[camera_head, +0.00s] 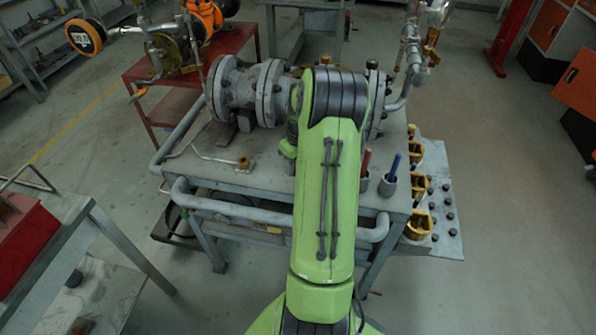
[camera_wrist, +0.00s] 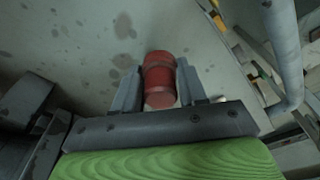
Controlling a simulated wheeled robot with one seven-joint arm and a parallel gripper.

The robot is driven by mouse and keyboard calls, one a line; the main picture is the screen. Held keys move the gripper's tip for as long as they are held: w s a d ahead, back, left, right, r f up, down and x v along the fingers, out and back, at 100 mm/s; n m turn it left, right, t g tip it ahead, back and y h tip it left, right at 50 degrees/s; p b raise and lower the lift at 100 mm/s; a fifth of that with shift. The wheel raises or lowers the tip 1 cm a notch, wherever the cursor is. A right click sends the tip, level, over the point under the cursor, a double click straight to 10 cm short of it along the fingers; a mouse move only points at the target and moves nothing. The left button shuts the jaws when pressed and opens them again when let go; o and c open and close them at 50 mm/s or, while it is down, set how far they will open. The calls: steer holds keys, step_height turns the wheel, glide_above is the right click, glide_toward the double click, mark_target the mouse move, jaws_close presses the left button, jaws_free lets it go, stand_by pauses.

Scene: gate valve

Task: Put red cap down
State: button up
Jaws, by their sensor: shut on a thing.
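The red cap (camera_wrist: 158,78) is a short red cylinder, seen in the wrist view between the two grey fingers of my gripper (camera_wrist: 158,88). The fingers are shut on it from both sides. A spotted grey surface shows beyond the cap; I cannot tell whether the cap touches it. In the head view my green arm reaches over the grey workbench (camera_head: 245,180) and hides the gripper and the cap.
A grey flanged gate valve (camera_head: 245,92) stands on the bench, left of my arm. Cups with a red and a blue tool (camera_head: 390,180) stand right of it. Yellow holders (camera_head: 418,222) line the bench's right side. A grey pipe (camera_wrist: 285,50) shows at right in the wrist view.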

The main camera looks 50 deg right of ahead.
steer(key=shift+f, duration=0.85)
steer(key=shift+r, duration=0.15)
steer(key=o, duration=0.6)
steer(key=shift+f, duration=0.2)
steer(key=o, duration=0.5)
steer(key=shift+r, duration=0.1)
